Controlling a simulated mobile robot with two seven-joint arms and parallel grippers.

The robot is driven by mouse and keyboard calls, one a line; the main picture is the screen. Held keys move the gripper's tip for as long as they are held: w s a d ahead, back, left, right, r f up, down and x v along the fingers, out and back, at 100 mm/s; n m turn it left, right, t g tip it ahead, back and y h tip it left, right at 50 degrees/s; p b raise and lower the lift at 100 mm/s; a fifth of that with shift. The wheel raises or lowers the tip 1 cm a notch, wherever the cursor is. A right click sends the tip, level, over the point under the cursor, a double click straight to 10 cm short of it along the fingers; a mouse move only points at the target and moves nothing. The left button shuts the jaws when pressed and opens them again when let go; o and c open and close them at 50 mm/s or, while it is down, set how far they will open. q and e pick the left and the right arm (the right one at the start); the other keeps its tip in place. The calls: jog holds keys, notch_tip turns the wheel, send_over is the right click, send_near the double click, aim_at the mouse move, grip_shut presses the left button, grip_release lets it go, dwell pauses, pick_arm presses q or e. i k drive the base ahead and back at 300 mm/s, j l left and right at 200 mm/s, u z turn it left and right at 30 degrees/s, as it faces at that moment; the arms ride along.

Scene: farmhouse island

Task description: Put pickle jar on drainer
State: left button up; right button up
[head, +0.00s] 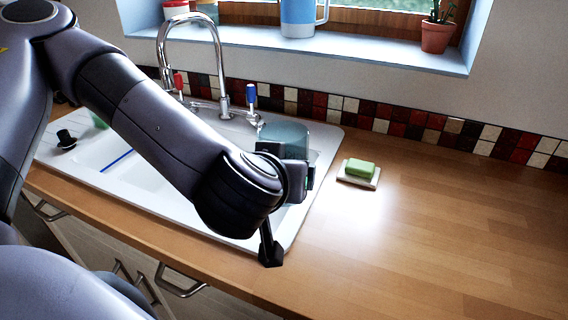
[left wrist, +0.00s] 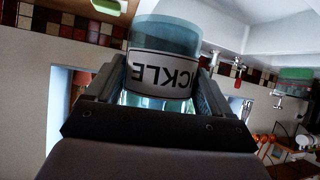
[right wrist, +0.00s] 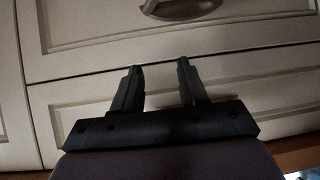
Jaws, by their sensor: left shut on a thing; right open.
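The pickle jar (head: 284,134) is a blue-green glass jar at the right end of the white sink unit (head: 318,158). In the left wrist view the jar (left wrist: 165,38) shows a white label with dark letters, upside down in that picture. My left gripper (left wrist: 160,85) is shut on the jar, one finger on each side. In the head view my left forearm hides the jar's lower part and much of the sink, so I cannot tell whether the jar touches the surface below. My right gripper (right wrist: 160,82) is open and empty in front of cabinet drawers.
A green sponge (head: 361,168) lies on a small white dish (head: 358,179) just right of the sink. A chrome tap (head: 222,70) with red and blue handles stands behind. The wooden counter (head: 450,230) to the right is clear. A drawer handle (right wrist: 182,8) is ahead of my right gripper.

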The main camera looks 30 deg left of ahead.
aim_at(54, 134)
jog(key=k, duration=0.65)
jog(key=j+z, duration=0.15)
jog(key=j, duration=2)
